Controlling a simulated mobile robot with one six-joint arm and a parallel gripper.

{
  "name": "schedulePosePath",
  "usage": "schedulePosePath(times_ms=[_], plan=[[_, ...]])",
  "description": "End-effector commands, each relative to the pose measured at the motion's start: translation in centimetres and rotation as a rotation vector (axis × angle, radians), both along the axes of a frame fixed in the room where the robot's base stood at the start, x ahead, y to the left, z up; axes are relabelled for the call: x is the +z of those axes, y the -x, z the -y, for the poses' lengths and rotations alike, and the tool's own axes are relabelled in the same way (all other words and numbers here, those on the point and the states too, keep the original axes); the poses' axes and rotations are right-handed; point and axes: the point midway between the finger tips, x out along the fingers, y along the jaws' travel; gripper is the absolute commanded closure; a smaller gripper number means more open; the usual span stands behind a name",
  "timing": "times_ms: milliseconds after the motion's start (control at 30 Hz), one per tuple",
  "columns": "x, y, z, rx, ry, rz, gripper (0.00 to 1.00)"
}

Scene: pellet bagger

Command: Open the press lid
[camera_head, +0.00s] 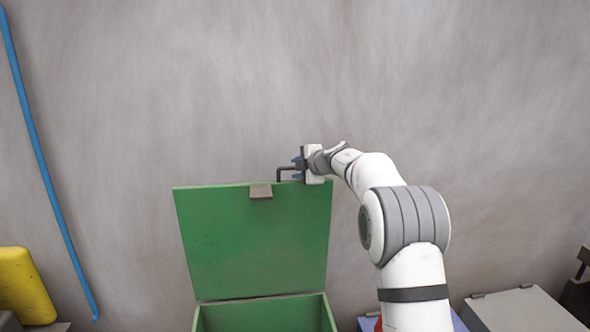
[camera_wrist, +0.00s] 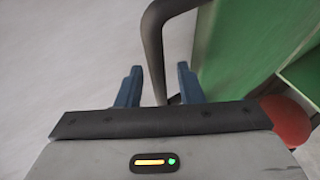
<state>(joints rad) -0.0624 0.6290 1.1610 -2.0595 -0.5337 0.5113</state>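The green press lid (camera_head: 252,240) stands raised, near upright, above the green press box (camera_head: 265,315) in the head view. A brown-grey latch plate (camera_head: 261,191) sits at the middle of its top edge. A dark bent handle (camera_head: 281,171) rises from the top edge; it also shows in the wrist view (camera_wrist: 153,45). My gripper (camera_head: 298,168) is at the lid's top right corner, beside the handle. In the wrist view its two blue fingers (camera_wrist: 158,86) stand apart with the handle between them, and gaps show on both sides.
A grey wall (camera_head: 480,90) stands behind. A light grey box (camera_head: 525,310) is at the lower right. A red rounded thing (camera_wrist: 287,120) shows in the wrist view.

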Motion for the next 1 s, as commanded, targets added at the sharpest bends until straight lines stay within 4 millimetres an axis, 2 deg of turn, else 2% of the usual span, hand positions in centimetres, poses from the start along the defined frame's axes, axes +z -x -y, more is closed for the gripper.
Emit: schedulePosePath(times_ms=[500, 700, 1000], plan=[[2.8, 5.3, 3.6, -0.001, 0.0, 0.002, 0.66], [3.2, 6.0, 4.0, 0.0, -0.001, 0.0, 0.66], [3.2, 6.0, 4.0, 0.0, -0.001, 0.0, 0.66]])
